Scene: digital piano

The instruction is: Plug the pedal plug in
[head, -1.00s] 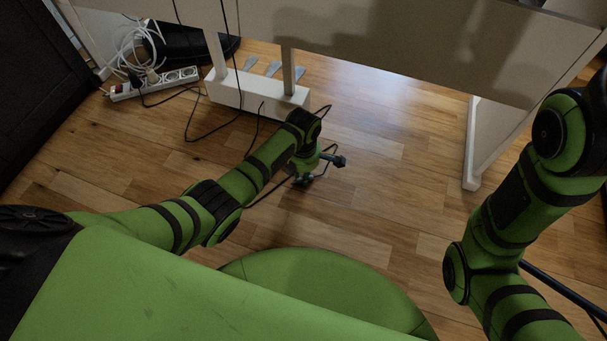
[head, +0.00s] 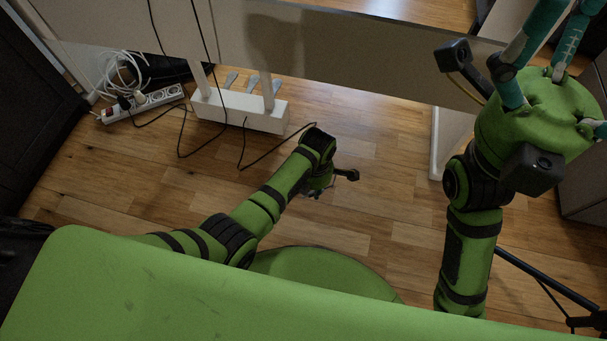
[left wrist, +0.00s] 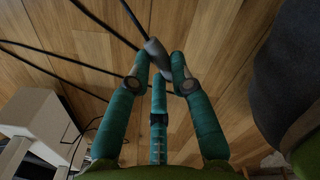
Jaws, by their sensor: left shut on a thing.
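My left gripper (left wrist: 161,66) has teal fingers closed around a grey pedal plug (left wrist: 154,46) with a dark cable, seen in the left wrist view. In the head view this gripper (head: 318,190) hangs low over the wooden floor, right of and nearer than the white pedal box (head: 240,111). Its fingers and the plug are mostly hidden there behind my wrist. My right gripper (head: 548,85) is raised at the upper right, its teal fingers spread apart with nothing seen between them. I cannot make out the socket for the plug.
A white power strip (head: 158,101) with coiled white cables (head: 122,72) lies at the left. Dark cables (head: 181,140) loop over the floor near the pedal box. The piano's pale panel (head: 350,45) spans the back. Floor between the pedal box and the right piano leg (head: 436,150) is clear.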

